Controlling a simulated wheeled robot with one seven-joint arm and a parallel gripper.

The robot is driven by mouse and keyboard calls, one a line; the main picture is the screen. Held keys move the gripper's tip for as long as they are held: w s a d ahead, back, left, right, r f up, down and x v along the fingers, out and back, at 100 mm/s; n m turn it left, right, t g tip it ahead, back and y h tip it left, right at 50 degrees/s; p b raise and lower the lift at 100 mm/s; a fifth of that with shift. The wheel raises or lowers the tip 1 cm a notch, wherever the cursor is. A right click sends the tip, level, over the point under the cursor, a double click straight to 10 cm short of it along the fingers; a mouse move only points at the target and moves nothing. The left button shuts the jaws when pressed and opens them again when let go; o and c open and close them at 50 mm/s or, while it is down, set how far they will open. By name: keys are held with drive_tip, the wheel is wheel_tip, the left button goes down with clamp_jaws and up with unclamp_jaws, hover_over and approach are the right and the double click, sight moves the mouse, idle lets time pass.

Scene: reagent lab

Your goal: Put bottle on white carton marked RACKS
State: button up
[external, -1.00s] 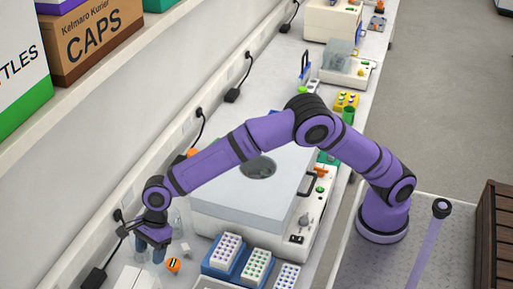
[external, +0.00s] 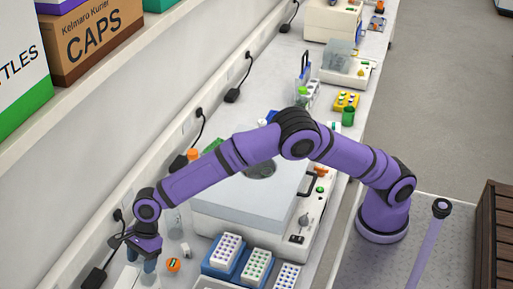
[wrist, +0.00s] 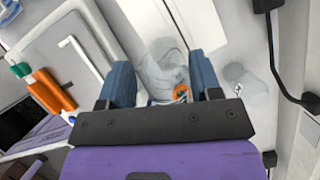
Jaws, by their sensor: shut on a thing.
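My gripper (external: 141,259) is at the lower left of the external view, low over the bench near the wall. In the wrist view its two blue fingers (wrist: 159,70) are closed on a clear, see-through bottle (wrist: 163,62), whose outline is faint. An orange ring (wrist: 181,93) shows between the fingers; I cannot tell whether it belongs to the bottle. A white boxy shape (external: 125,281) shows below the gripper at the bottom edge of the external view. It may be the white carton, but no RACKS marking is readable.
A large grey-lidded machine (external: 235,200) stands right of the gripper. Racks of tubes (external: 225,250) stand in front of it. A small orange item (external: 173,265) lies beside the gripper. Black power adapters (external: 93,278) and cables line the wall. A shelf (external: 110,75) with cartons overhangs at upper left.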

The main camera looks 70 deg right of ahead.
drive_tip(key=o, duration=1)
drive_tip(key=shift+f, duration=0.1)
drive_tip(key=v, duration=1.2)
drive_tip(key=shift+r, duration=0.2)
